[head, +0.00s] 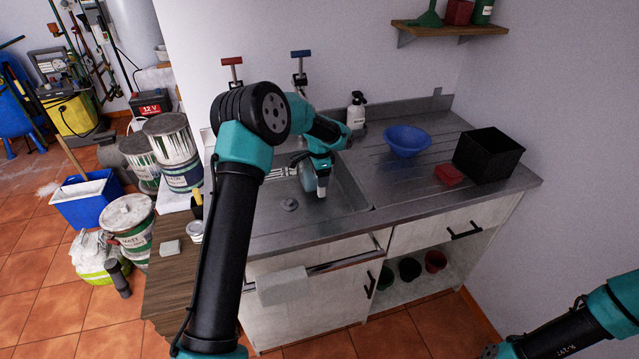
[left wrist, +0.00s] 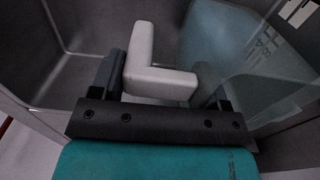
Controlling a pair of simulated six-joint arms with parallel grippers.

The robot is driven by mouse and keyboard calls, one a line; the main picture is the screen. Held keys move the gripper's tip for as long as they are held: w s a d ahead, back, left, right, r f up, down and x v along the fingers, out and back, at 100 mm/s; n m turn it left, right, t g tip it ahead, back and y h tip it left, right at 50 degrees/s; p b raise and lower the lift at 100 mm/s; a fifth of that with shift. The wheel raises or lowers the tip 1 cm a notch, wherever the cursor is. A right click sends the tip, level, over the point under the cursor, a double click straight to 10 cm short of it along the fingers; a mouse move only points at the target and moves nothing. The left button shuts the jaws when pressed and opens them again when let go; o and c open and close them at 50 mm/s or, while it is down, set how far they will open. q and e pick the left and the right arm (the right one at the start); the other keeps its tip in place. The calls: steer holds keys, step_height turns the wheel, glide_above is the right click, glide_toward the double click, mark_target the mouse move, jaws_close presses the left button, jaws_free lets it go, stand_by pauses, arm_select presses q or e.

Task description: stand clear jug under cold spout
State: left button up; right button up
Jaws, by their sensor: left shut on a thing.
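My left gripper (head: 320,168) is over the sink (head: 345,198), shut on the pale handle of the clear jug (head: 308,178). My left arm hides part of the jug and sink in the head view. The cold tap, with a blue handle (head: 301,54), rises behind the sink, right of the red-handled tap (head: 232,61). Their spouts are mostly hidden. My right gripper (head: 497,350) is partly visible at the bottom edge.
A white pump bottle (head: 356,110) stands behind the sink. A blue bowl (head: 407,140), red sponge-like block (head: 449,174) and black box (head: 489,155) sit on the drainer to the right. Paint tins (head: 172,150) stand left. A drain (head: 289,204) shows in the sink floor.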

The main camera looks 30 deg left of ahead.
arm_select(q)
steer(key=shift+f, duration=1.75)
steer(key=o, duration=1.6)
steer(key=shift+f, duration=0.1)
step_height(320, 180, up, 12)
steer(key=shift+r, duration=0.2)
